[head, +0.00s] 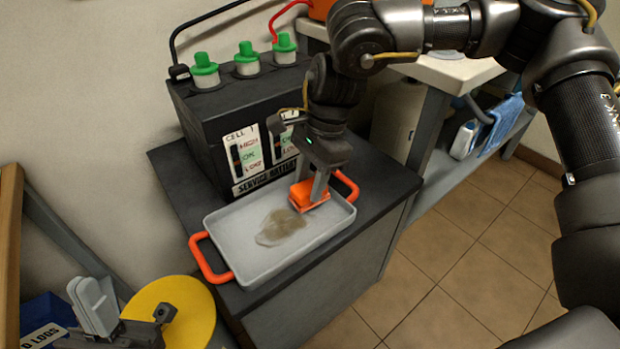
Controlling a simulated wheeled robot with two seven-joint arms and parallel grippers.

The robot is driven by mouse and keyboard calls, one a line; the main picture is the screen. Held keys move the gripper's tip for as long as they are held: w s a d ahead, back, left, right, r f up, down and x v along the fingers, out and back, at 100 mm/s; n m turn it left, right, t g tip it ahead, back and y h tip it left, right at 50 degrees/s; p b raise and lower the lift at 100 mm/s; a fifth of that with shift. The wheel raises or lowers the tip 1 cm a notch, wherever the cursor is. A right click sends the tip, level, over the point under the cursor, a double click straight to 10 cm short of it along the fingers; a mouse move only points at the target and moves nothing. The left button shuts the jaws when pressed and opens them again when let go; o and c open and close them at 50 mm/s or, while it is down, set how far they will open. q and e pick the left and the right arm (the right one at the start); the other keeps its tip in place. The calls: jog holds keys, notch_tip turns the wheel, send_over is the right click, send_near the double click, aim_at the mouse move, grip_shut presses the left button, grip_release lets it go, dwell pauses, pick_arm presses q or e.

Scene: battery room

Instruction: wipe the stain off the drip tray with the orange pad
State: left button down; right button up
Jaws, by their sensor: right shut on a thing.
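The drip tray (262,266) is pale grey and shallow, with orange handles at its two ends, on the dark cabinet top. A brownish stain (283,224) with a greyish edge lies in the middle of its floor. My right gripper (310,188) points down, shut on the orange pad (306,199), over the tray's back right part. The pad is just beside the stain's upper right edge; whether it presses on the floor is hard to tell. My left gripper (96,306) is at the lower left, away from the tray; its jaw gap is unclear.
A black service battery (215,115) with green caps stands right behind the tray. A yellow disc (178,308) and a blue bin (45,322) are at the lower left. A bench (440,72) with a lower shelf stands at the back right. Tiled floor (455,270) lies right of the cabinet.

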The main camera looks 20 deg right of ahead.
aim_at(297, 193)
jog(key=shift+f+b, duration=0.5)
jog(key=shift+f, duration=0.5)
dwell(0.3)
jog(key=shift+s+a+r+p, duration=0.1)
jog(key=shift+s+a+p, duration=0.15)
jog(key=shift+a, duration=0.5)
jog(key=shift+s+a+p, duration=0.1)
jog(key=shift+s+a, duration=0.25)
jog(key=shift+a, duration=0.4)
jog(key=shift+s+a, duration=0.45)
jog(key=shift+a, duration=0.65)
jog(key=shift+s+a, duration=0.45)
jog(key=shift+a, duration=0.7)
jog(key=shift+s+a, duration=0.45)
jog(key=shift+a, duration=0.65)
jog(key=shift+a, duration=0.1)
jog(key=shift+s+a, duration=0.3)
jog(key=shift+a, duration=0.45)
jog(key=shift+s+a, duration=0.3)
jog(key=shift+a, duration=0.4)
jog(key=shift+w+d+f, duration=0.15)
jog(key=shift+w+d, duration=0.2)
jog(key=shift+d, duration=0.5)
jog(key=shift+w+d+f, duration=0.1)
jog(key=shift+w+d, duration=0.2)
jog(key=shift+d, duration=0.5)
